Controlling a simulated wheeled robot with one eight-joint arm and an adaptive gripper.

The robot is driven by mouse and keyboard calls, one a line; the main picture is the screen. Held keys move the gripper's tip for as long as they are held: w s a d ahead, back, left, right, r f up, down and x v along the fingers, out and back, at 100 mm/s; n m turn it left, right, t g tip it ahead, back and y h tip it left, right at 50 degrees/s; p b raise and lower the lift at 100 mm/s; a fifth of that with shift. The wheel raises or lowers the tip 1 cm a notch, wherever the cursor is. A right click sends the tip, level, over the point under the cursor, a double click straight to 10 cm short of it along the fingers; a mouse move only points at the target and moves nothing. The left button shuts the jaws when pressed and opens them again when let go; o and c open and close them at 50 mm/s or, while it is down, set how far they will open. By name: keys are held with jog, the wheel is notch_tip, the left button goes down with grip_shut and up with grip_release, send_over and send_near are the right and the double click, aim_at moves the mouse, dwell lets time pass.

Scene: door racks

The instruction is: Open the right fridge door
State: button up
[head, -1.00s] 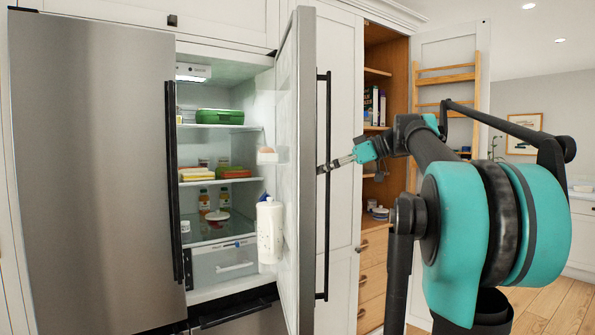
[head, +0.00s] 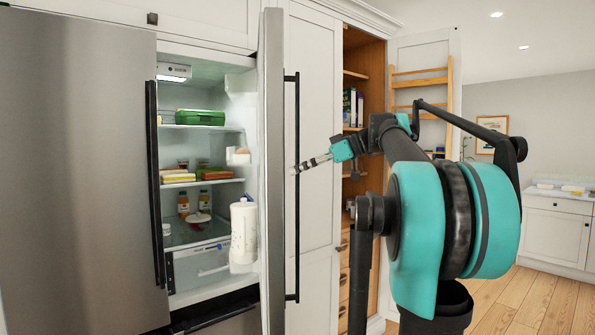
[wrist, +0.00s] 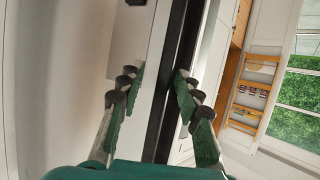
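The right fridge door (head: 272,190) stands swung out, nearly edge-on in the head view, with the lit shelves showing to its left. Its long black handle (head: 297,230) runs upright along the outer face. My gripper (head: 299,168) is at the handle, a bit above its middle. In the wrist view, the dark handle bar (wrist: 168,110) passes between the two fingers of my gripper (wrist: 157,82). The fingers are apart, with a gap on the left of the bar. The right finger is close to the bar; whether it touches cannot be told.
The left fridge door (head: 75,170) is shut. A white jug (head: 243,232) sits on the right door's inner side. A tall pantry cabinet (head: 362,60) stands open behind my arm, its door (head: 430,50) holding a wooden rack. Wooden floor (head: 540,300) is clear at the lower right.

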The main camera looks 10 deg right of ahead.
jog(key=d+r, duration=0.3)
jog(key=d, duration=0.5)
jog(key=d+r, duration=0.4)
jog(key=d, duration=0.5)
jog(key=shift+w+d, duration=0.15)
dwell(1.2)
jog(key=shift+r, duration=0.1)
